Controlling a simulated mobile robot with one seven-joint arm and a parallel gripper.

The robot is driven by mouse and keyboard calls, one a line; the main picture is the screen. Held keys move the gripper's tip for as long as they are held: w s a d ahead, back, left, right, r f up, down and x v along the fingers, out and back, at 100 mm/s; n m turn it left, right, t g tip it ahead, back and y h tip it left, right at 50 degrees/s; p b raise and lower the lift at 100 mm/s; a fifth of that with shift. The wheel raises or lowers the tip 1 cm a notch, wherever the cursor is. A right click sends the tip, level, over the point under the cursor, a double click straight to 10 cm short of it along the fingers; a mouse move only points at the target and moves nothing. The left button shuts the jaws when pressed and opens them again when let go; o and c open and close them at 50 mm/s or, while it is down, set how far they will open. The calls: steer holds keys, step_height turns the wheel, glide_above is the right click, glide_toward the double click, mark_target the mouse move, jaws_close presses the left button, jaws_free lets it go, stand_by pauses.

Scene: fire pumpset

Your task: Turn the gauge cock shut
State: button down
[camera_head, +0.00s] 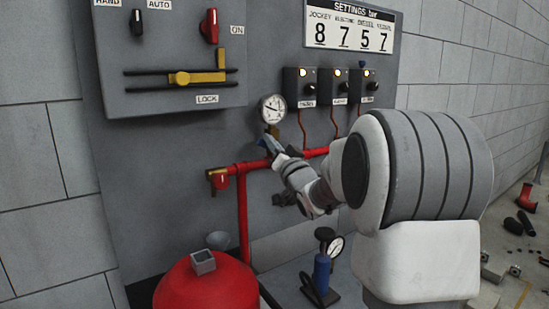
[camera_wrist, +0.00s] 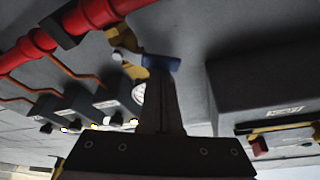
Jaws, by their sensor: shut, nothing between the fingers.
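The round white pressure gauge (camera_head: 273,109) sits on the grey panel above the red pipe. Below it, the brass body of the gauge cock (camera_wrist: 124,42) joins the red pipe, with a blue handle (camera_wrist: 160,62) beside it. In the wrist view the gauge is mostly hidden behind my fingers; a sliver of a dial shows at their left. My gripper (camera_wrist: 160,78) is shut and empty, its tips right at the blue handle. I cannot tell whether they touch it. In the head view my gripper (camera_head: 272,147) is just below the gauge, partly hiding the cock.
Several black pressure switches (camera_head: 299,83) sit right of the gauge. A grey control box (camera_head: 170,50) juts out at upper left. A red tank (camera_head: 205,285) stands below.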

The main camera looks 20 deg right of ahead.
steer(key=shift+s+a+f+n+y+b, duration=0.15)
steer(key=shift+f+n+y+b, duration=0.3)
steer(key=shift+n+b, duration=0.6)
steer(key=shift+w+a+f+n+y+b, duration=0.1)
steer(key=shift+a+f+n+y+b, duration=0.15)
steer(key=shift+n+y+b, duration=0.8)
steer(key=shift+s+a+f+n+y+b, duration=0.1)
steer(key=shift+a+f+n+y+b, duration=0.4)
steer(key=shift+n, duration=1)
steer(key=shift+d+r+h, duration=0.1)
steer(key=shift+d+h, duration=0.2)
steer(key=shift+r, duration=0.1)
